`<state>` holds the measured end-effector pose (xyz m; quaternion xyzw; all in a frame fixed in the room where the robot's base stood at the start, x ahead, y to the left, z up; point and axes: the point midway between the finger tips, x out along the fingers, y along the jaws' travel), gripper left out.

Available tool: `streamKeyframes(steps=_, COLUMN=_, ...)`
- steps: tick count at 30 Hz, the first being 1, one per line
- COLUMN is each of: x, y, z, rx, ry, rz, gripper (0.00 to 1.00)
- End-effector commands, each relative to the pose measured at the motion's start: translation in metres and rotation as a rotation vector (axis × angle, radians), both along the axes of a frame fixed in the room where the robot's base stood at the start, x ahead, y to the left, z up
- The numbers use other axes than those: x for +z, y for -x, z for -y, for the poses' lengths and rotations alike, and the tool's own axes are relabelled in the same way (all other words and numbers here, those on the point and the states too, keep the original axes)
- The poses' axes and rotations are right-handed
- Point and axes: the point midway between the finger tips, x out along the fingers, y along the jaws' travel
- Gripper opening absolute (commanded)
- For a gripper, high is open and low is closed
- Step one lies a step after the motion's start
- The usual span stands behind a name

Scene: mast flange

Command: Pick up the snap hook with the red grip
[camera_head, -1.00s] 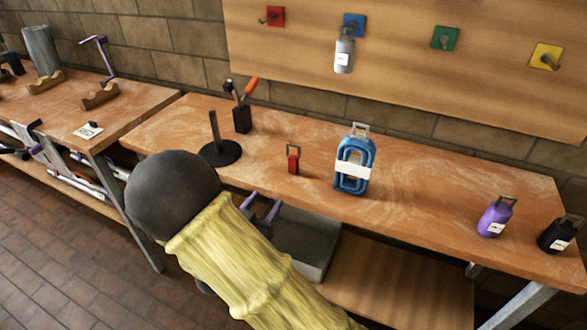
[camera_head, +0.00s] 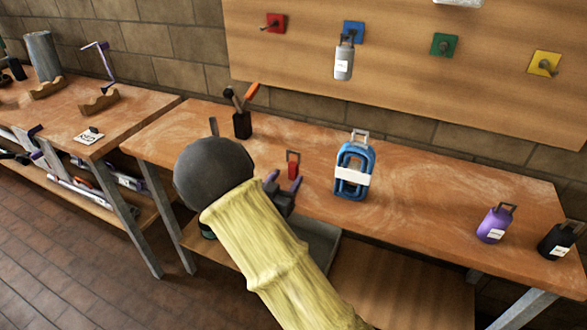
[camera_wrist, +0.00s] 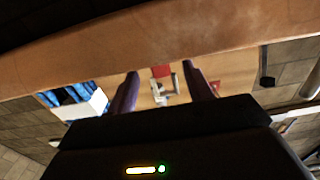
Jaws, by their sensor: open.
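The snap hook with the red grip (camera_head: 293,171) stands on the workbench near its front edge, with its grey metal loop on top. In the wrist view its red grip (camera_wrist: 161,71) and metal loop show between the two purple fingers. My gripper (camera_head: 284,181) is open, just in front of the snap hook, with one finger to each side of it in the wrist view (camera_wrist: 163,88). The fingers do not visibly touch it. My arm hides part of the bench front.
A blue coiled bundle with a white label (camera_head: 352,186) stands close to the right of the snap hook. A black holder with tools (camera_head: 242,125) stands behind left. Purple (camera_head: 492,225) and black (camera_head: 556,240) bottle-shaped items stand far right. A grey bin (camera_head: 322,243) is below the bench front.

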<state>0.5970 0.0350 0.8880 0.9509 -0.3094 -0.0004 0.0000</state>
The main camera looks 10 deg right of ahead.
Motion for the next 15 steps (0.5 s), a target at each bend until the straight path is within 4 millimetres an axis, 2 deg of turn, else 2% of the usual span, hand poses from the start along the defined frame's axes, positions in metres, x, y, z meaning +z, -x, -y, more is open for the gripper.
streamKeyframes(steps=11, x=0.001, y=-0.003, z=0.002, rx=0.000, ry=0.001, rz=0.001, gripper=0.51)
streamKeyframes(steps=15, x=0.004, y=-0.013, z=0.011, rx=-0.002, ry=0.000, rz=0.001, gripper=0.51)
